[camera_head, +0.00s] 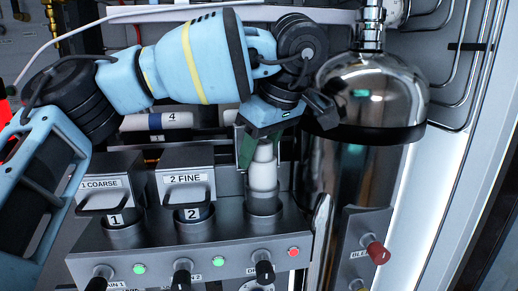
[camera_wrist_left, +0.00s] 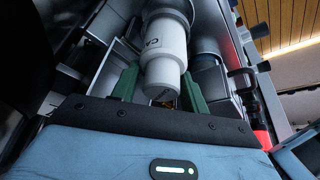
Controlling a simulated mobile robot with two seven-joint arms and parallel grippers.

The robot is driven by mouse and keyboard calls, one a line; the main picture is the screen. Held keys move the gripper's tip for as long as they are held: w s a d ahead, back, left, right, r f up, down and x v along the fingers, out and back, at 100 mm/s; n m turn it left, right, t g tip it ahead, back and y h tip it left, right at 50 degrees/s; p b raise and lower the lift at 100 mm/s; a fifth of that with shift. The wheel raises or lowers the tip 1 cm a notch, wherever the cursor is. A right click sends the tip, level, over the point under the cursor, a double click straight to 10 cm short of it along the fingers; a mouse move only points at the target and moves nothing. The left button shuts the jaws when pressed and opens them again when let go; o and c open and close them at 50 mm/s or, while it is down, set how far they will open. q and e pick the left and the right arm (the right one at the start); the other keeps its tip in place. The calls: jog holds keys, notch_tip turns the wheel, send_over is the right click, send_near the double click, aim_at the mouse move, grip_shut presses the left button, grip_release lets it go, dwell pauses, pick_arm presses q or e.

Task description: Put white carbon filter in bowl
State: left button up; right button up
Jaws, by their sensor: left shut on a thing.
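The white carbon filter (camera_head: 263,176) is upright over the third, rightmost bowl (camera_head: 264,205) of the metal manifold. Its lower end is at the bowl's mouth; I cannot tell how deep it sits. My left gripper (camera_head: 257,150) is above the bowl and shut on the filter's narrow upper part. In the left wrist view the filter (camera_wrist_left: 166,50), with partly readable lettering, shows between the green fingers of the left gripper (camera_wrist_left: 160,88). My right gripper is not in view.
The housings marked 1 COARSE (camera_head: 103,180) and 2 FINE (camera_head: 187,170) stand left of the bowl. A shiny metal tank (camera_head: 372,90) stands close on the right. Black drain knobs (camera_head: 264,270) and small lights line the manifold front. A red knob (camera_head: 378,252) is at lower right.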

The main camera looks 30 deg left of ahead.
pick_arm(q)
jog(key=shift+f, duration=0.25)
jog(key=shift+f, duration=0.3)
jog(key=o, duration=1)
jog(key=v, duration=1.3)
jog(key=shift+a, duration=0.1)
jog(key=shift+w, duration=0.1)
